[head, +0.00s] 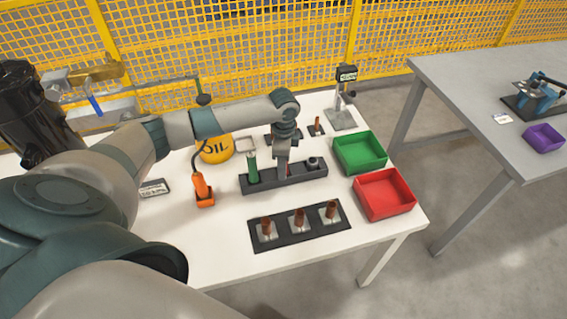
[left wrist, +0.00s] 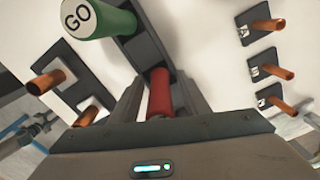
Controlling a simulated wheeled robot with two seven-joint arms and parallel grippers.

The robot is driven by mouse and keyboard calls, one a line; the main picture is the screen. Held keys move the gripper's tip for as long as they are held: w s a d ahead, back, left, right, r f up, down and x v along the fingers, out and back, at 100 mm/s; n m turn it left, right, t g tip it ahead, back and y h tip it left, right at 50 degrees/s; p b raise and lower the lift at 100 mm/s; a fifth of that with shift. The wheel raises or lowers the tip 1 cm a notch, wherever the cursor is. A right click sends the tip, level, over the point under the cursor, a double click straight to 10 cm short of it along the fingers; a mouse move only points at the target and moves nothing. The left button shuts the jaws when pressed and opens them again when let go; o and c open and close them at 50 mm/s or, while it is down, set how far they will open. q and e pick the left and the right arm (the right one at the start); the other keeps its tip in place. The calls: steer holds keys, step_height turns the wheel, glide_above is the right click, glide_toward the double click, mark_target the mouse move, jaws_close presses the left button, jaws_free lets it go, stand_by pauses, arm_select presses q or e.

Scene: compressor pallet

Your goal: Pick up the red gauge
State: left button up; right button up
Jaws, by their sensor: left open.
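The red gauge (left wrist: 160,92) stands in the dark rack and shows in the left wrist view between the fingers of my left gripper (left wrist: 160,100). The fingers are open, one on each side of it, and I cannot tell whether either touches it. In the head view my left gripper (head: 282,172) points down over the middle of the rack (head: 308,176) and hides the red gauge. The green gauge (head: 253,170) stands in the rack's left end; its "GO" top shows in the left wrist view (left wrist: 80,17). My right gripper is not in view.
A green bin (head: 373,166) and a red bin (head: 398,208) stand at the table's right. A dark plate (head: 284,238) with three copper-topped pieces lies in front.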

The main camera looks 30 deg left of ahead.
arm_select(q)
jaws_close()
steer(key=shift+r, duration=0.1)
steer(key=shift+r, duration=0.4)
steer(key=r, duration=0.1)
steer(key=r+b, duration=0.1)
steer(key=r, duration=0.1)
steer(key=shift+w+d+r, duration=0.1)
steer(key=shift+d+r, duration=0.05)
steer(key=shift+d, duration=0.1)
steer(key=d+r+b, duration=0.2)
steer(key=d+r, duration=0.4)
steer(key=d, duration=0.5)
steer(key=shift+w+r+b, duration=0.4)
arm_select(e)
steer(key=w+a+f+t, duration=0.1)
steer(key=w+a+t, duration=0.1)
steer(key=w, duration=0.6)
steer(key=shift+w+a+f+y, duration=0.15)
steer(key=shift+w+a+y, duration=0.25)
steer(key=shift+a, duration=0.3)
